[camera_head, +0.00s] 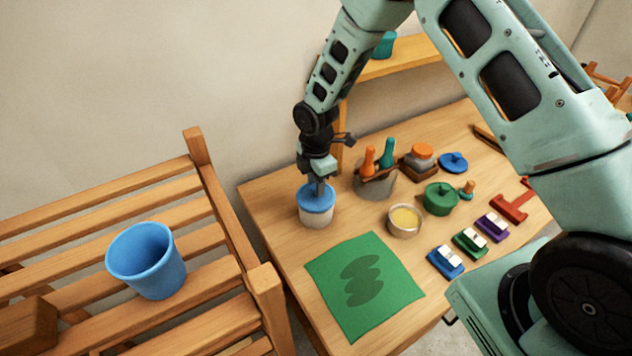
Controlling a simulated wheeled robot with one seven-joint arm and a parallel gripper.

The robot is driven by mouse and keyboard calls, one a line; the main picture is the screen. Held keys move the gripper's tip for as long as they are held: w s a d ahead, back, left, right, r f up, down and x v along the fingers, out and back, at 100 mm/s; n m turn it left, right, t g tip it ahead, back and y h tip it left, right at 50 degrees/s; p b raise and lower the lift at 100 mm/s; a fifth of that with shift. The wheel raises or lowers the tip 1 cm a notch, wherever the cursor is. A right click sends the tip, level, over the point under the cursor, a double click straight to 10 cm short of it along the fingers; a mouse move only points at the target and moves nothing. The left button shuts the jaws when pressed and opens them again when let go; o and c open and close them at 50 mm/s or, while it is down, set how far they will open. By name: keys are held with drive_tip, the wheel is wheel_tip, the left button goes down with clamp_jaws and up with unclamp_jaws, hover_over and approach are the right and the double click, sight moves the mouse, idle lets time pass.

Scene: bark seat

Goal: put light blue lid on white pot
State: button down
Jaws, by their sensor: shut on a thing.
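The white pot (317,216) stands upright on the wooden table near its left corner. The light blue lid (313,203) is at the top of the pot and covers its opening; from this angle I cannot tell whether it is fully seated. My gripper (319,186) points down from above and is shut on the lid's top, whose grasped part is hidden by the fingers.
A green mat (380,300) lies in front of the pot. A slatted bench with a blue bucket (147,262) is at left.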

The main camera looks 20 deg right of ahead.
drive_tip(key=shift+f+b, duration=0.4)
drive_tip(key=shift+f, duration=0.2)
drive_tip(key=shift+c, duration=0.9)
unclamp_jaws()
drive_tip(key=shift+r, duration=0.15)
drive_tip(key=shift+r+p, duration=2.35)
drive_tip(key=shift+r, duration=1.05)
